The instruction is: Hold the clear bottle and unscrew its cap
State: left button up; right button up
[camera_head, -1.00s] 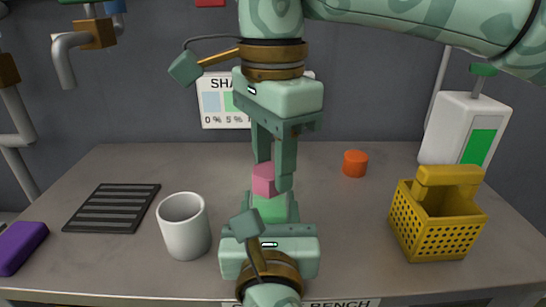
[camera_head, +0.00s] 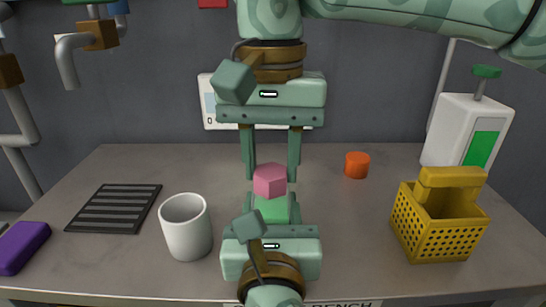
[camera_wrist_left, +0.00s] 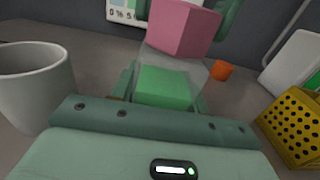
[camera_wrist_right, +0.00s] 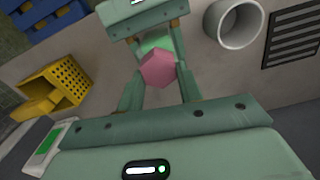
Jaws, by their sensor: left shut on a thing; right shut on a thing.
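The clear bottle (camera_head: 272,209) stands upright at the middle of the bench, with green showing inside its clear walls. A faceted pink cap (camera_head: 270,180) is on top of it; whether it has come loose I cannot tell. My left gripper (camera_head: 271,222) is shut on the bottle from the near side; its fingers flank the green part in the left wrist view (camera_wrist_left: 165,90). My right gripper (camera_head: 270,172) reaches down from above and is shut on the cap, one finger on each side. The cap also shows between its fingers in the right wrist view (camera_wrist_right: 158,70).
A white cup (camera_head: 186,226) stands close left of the bottle, with a black slatted mat (camera_head: 115,208) and a purple block (camera_head: 22,247) farther left. An orange cylinder (camera_head: 357,165), yellow basket (camera_head: 436,225) and white dispenser (camera_head: 466,130) are to the right.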

jog(key=shift+f+n, duration=0.1)
jog(key=shift+n, duration=0.5)
jog(key=o, duration=1.1)
jog(key=shift+o, duration=0.4)
jog(key=shift+r, duration=2.1)
